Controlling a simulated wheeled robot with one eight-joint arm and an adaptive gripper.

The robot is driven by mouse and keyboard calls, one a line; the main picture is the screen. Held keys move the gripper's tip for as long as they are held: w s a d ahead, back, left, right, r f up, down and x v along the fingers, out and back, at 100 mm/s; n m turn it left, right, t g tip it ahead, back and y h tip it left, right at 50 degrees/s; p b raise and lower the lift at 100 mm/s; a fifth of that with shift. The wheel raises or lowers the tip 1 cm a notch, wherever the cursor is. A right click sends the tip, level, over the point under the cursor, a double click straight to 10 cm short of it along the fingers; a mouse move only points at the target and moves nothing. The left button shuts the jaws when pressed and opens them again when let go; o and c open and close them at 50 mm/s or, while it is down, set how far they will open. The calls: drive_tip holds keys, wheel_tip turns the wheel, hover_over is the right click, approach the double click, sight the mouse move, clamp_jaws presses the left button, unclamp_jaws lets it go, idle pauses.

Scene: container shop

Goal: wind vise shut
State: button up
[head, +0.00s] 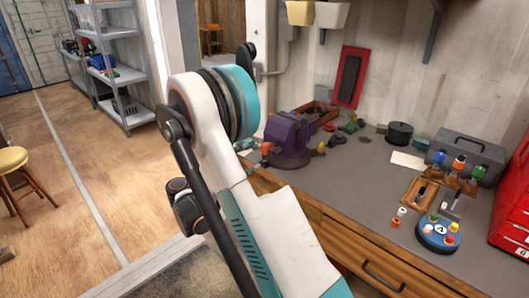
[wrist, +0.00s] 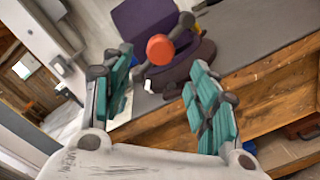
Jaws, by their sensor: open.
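The purple vise (head: 288,137) stands on the grey workbench at its left front edge, partly hidden behind my arm in the head view. It also shows in the wrist view (wrist: 140,22), ahead of my gripper. An orange-red round knob (wrist: 160,49) on a dark grey handle (wrist: 180,28) faces my gripper at the front of the vise. My gripper (wrist: 158,95) is open with teal finger pads on both sides. Nothing is between the pads, and the knob lies just beyond the fingertips. The gap between the vise jaws is not clear.
The workbench (head: 345,190) has a wooden front with drawers. On it are a dark round tin (head: 399,133), a grey toolbox (head: 468,155), a blue round holder (head: 438,235) and a red cabinet (head: 511,205). A yellow stool (head: 12,160) and metal shelves (head: 122,75) stand left; the floor between is clear.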

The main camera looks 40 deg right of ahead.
drive_tip(key=d, duration=0.3)
drive_tip(key=d+b, duration=0.1)
drive_tip(key=d, duration=0.2)
drive_tip(key=d+b, duration=0.1)
drive_tip(key=d, duration=0.3)
drive_tip(key=shift+w, duration=0.25)
drive_tip(key=c, duration=1.1)
